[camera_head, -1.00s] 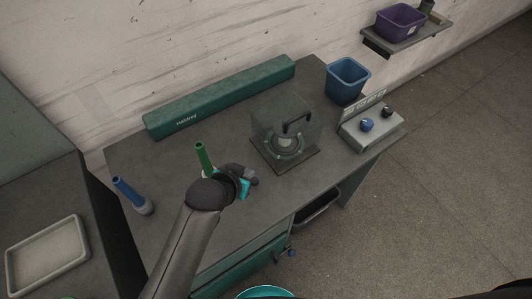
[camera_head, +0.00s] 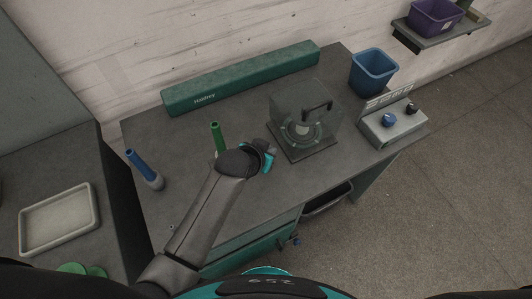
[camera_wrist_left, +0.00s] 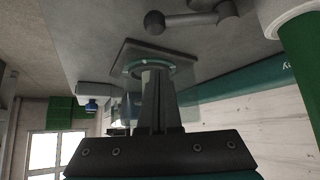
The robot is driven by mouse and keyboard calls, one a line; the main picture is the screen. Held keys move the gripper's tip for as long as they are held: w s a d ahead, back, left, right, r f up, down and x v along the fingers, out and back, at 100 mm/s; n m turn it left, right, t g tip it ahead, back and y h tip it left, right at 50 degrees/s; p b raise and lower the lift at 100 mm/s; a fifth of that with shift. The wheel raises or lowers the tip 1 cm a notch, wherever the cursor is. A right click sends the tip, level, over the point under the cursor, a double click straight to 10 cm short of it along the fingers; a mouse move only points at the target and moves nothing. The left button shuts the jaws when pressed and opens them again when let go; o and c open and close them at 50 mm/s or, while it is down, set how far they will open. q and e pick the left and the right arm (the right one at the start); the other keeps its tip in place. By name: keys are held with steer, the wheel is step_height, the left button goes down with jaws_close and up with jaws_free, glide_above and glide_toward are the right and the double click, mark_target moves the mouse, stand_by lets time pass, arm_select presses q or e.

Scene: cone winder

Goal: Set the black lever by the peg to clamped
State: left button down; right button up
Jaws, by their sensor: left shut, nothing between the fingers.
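The dark lever with a round ball end (camera_wrist_left: 190,20) shows at the top of the left wrist view, beside the base of the green peg (camera_wrist_left: 299,55). The lever's bar lies along the table top, and its hub is close to the peg. In the head view the green peg (camera_head: 217,138) stands upright on the table, and my arm hides the lever. My left gripper (camera_head: 270,157) is just right of the peg, over the table. Its fingers (camera_wrist_left: 155,75) are shut, empty and apart from the lever in the wrist view. My right gripper is not in view.
A clear cover over a dark square plate (camera_head: 306,152) stands right of my gripper. A blue peg (camera_head: 143,167) stands to the left. A control box with knobs (camera_head: 393,128) and a blue bin (camera_head: 372,72) are at the right. A long green box (camera_head: 240,78) lies behind.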

arm_select(q)
steer(key=b+x, duration=0.2)
steer(key=x, duration=0.4)
steer(key=s, duration=0.1)
steer(key=s+a+p, duration=0.1)
steer(key=s, duration=0.1)
steer(key=shift+a+f, duration=0.15)
steer(key=shift+a, duration=0.05)
steer(key=shift+s+a+f, duration=0.15)
steer(key=shift+s+a, duration=0.05)
steer(key=shift+s, duration=0.15)
